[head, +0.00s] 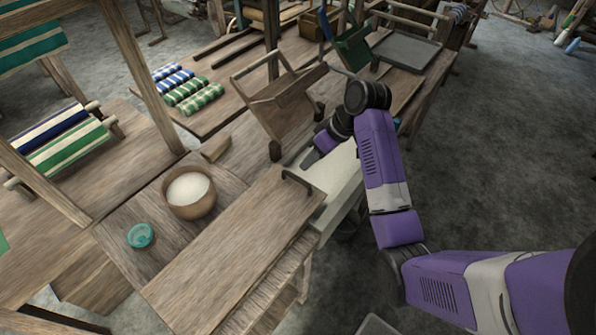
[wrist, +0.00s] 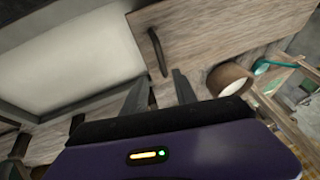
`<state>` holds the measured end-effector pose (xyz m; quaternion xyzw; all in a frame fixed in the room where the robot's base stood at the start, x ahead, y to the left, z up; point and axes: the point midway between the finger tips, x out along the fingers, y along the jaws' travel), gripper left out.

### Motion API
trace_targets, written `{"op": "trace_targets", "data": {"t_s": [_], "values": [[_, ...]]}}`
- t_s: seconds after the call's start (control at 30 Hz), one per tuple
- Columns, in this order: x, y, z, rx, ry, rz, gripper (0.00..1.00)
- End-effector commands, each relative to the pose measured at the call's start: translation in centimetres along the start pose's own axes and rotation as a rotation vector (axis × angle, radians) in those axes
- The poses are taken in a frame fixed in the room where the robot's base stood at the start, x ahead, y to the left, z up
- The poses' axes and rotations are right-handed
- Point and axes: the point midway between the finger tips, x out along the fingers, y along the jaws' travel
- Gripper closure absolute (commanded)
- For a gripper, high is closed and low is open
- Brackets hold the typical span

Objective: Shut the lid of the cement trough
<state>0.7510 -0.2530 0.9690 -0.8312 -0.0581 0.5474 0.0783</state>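The cement trough (head: 342,168) is a long pale box with a light interior, on the right side of the wooden bench. Its lid (head: 235,240) is a flat wooden board with a dark bar handle (head: 297,181) at its trough-side end. The lid lies toward the lower left, leaving much of the trough uncovered. In the wrist view the open trough (wrist: 80,55) is at left and the lid (wrist: 215,28) with its handle (wrist: 158,52) at upper middle. My gripper (wrist: 160,84) is open and empty, its fingers apart below the handle in that picture. Contact is not visible.
A wooden bowl of white powder (head: 188,190) and a teal dish (head: 141,235) stand left of the lid. A wooden barrow-like frame (head: 285,100) stands behind the trough. Rolled striped cloths (head: 190,88) lie farther back. The grey floor at right is largely clear.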

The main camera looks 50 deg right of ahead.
Motion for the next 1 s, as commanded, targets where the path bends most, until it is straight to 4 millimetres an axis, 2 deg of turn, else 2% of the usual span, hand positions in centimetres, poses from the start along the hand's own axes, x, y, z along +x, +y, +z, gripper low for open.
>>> {"op": "trace_targets", "data": {"t_s": [0.17,0.6,0.73,1.0], "values": [[0.9,-0.4,0.6,-0.019,-0.023,-0.014,0.66],[7.0,-0.4,0.6,-0.019,-0.021,-0.011,0.66],[7.7,-0.4,0.6,-0.018,-0.020,-0.010,0.66],[7.8,-0.4,0.6,-0.018,-0.018,-0.009,0.66]]}}
